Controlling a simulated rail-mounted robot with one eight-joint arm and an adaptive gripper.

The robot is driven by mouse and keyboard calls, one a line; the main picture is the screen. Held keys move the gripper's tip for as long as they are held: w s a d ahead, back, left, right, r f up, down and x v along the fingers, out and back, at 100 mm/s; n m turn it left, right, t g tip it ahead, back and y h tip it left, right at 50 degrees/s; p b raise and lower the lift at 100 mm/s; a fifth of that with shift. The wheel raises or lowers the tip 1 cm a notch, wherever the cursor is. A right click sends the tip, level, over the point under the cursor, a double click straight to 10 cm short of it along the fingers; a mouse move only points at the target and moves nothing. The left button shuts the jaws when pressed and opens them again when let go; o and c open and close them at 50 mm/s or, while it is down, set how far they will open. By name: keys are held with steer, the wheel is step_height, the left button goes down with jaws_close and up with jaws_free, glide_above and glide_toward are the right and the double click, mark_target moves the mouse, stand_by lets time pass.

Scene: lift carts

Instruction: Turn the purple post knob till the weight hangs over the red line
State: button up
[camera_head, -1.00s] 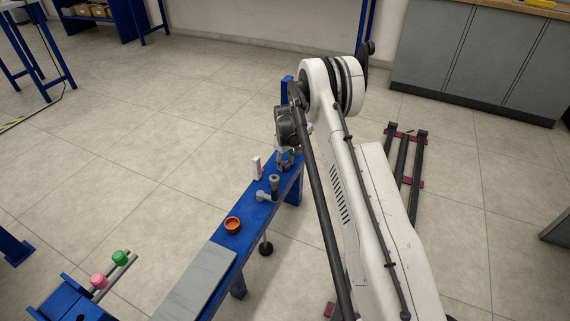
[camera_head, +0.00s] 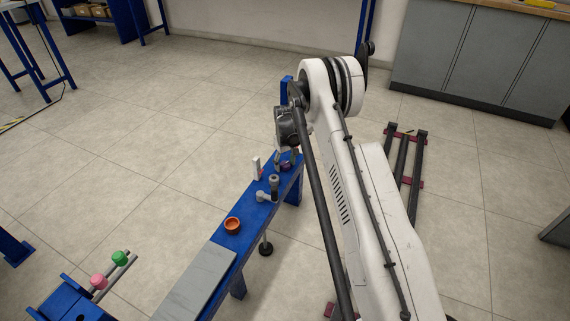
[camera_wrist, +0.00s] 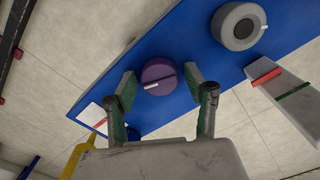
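The purple knob (camera_wrist: 158,72), round with a pale pointer line, sits on the blue bench in the wrist view; it also shows in the head view (camera_head: 286,167). My gripper (camera_wrist: 157,82) is open, one finger on each side of the knob with a small gap on both sides. In the head view my gripper (camera_head: 286,157) is over the far end of the bench. A red line (camera_wrist: 266,76) and a green line (camera_wrist: 294,90) mark a white plate (camera_wrist: 283,85) at the right. I cannot clearly make out the hanging weight.
A grey round piece (camera_wrist: 239,26) stands on the blue bench (camera_head: 225,250) near the knob. A dark round piece (camera_head: 266,248) shows below the bench edge. Pink and green knobs (camera_head: 99,282) are at lower left.

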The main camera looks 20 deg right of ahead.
mark_target(285, 163)
step_height(285, 163, up, 12)
stand_by(0.8)
stand_by(0.3)
